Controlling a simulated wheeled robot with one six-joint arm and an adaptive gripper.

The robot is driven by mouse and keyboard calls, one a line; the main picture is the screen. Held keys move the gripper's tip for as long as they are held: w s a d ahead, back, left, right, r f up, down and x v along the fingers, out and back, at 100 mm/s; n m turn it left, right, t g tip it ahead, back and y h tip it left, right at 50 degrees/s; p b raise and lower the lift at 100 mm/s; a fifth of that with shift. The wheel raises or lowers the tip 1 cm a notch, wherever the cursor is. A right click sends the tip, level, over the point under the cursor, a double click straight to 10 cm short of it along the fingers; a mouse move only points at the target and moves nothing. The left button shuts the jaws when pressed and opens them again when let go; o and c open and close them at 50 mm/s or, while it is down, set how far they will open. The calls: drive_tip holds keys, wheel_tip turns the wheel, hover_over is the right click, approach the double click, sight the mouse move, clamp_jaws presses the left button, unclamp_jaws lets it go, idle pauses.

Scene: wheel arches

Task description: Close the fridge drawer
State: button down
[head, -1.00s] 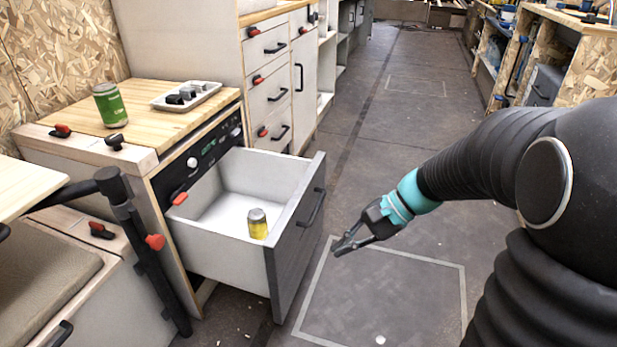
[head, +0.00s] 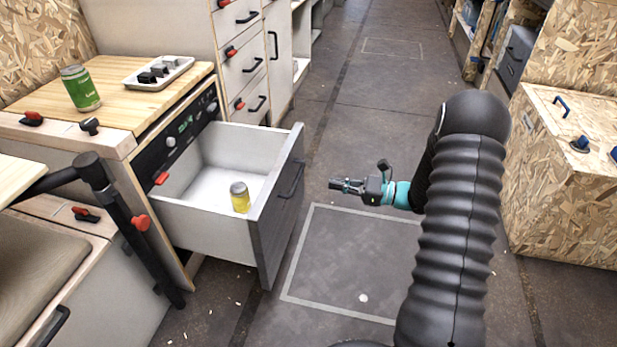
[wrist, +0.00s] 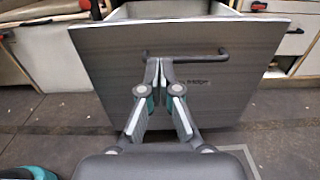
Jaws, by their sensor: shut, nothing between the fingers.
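The fridge drawer (head: 270,222) stands pulled out of its cabinet, with a white inside and a dark grey front. A yellow can (head: 240,197) stands in it. A black bar handle (head: 291,180) sits on the drawer front. In the wrist view, the drawer front (wrist: 110,80) faces me, and the handle (wrist: 215,52) runs behind my fingertips. My gripper (head: 338,185) is shut and empty, to the right of the drawer front in the head view, with a gap between them. In the wrist view, its fingertips (wrist: 158,68) overlap the front; contact cannot be told there.
A wooden counter (head: 120,100) above the drawer holds a green can (head: 80,88) and a white tray (head: 183,66). A black post (head: 135,235) stands left of the drawer. A chipboard box (head: 560,190) is at right.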

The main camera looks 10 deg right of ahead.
sight(281, 174)
drive_tip(key=p+x, duration=0.1)
drive_tip(key=x, duration=1.2)
drive_tip(key=shift+a, duration=0.3)
drive_tip(key=shift+w, duration=0.1)
